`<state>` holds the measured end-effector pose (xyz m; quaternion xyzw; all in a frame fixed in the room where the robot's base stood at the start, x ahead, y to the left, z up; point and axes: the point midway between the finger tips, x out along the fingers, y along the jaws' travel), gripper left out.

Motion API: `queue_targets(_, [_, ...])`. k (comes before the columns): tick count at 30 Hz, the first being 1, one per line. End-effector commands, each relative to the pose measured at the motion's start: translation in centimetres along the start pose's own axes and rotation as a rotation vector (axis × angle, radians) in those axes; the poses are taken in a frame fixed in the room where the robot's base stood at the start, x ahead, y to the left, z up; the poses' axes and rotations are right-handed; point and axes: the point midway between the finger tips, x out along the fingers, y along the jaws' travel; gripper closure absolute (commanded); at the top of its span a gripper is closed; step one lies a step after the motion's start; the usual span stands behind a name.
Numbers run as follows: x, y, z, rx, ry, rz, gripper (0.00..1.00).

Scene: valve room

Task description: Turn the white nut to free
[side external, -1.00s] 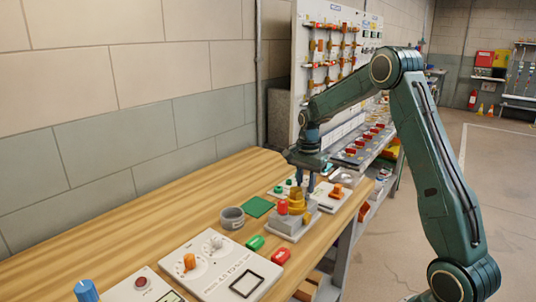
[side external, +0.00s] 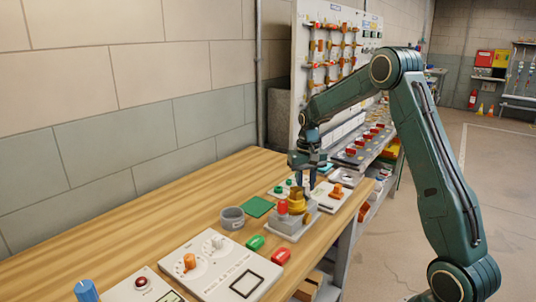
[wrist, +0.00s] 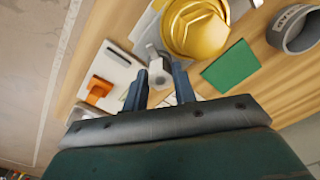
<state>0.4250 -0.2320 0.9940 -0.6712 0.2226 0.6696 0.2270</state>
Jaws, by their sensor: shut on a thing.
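The white nut (wrist: 157,70) shows in the wrist view between the fingertips of my gripper (wrist: 160,78), beside a large yellow hex piece (wrist: 196,28). My gripper is shut on the nut, with one blue finger on each side of it. In the side view my gripper (side external: 305,183) points down just behind the yellow piece (side external: 298,207) on its grey base (side external: 292,227). The nut is hidden there by the fingers and fitting. No marking for free is readable.
A red-capped part (side external: 283,207) stands by the yellow piece. A green square (side external: 258,207) and a grey cup (side external: 232,218) lie left of the base. A white plate with an orange handle (side external: 337,190) is to the right.

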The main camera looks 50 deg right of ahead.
Motion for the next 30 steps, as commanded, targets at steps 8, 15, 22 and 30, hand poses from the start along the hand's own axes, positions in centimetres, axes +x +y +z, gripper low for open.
queue_targets(8, [-0.04, 0.0, 0.03, -0.238, -0.003, 0.0, 0.96])
queue_targets(15, [-0.04, 0.0, 0.03, -0.368, -0.004, 0.0, 0.96])
queue_targets(22, [-0.04, 0.01, 0.03, -0.417, -0.004, 0.0, 0.96])
queue_targets(30, [-0.04, 0.01, 0.02, -0.421, -0.004, 0.0, 0.96])
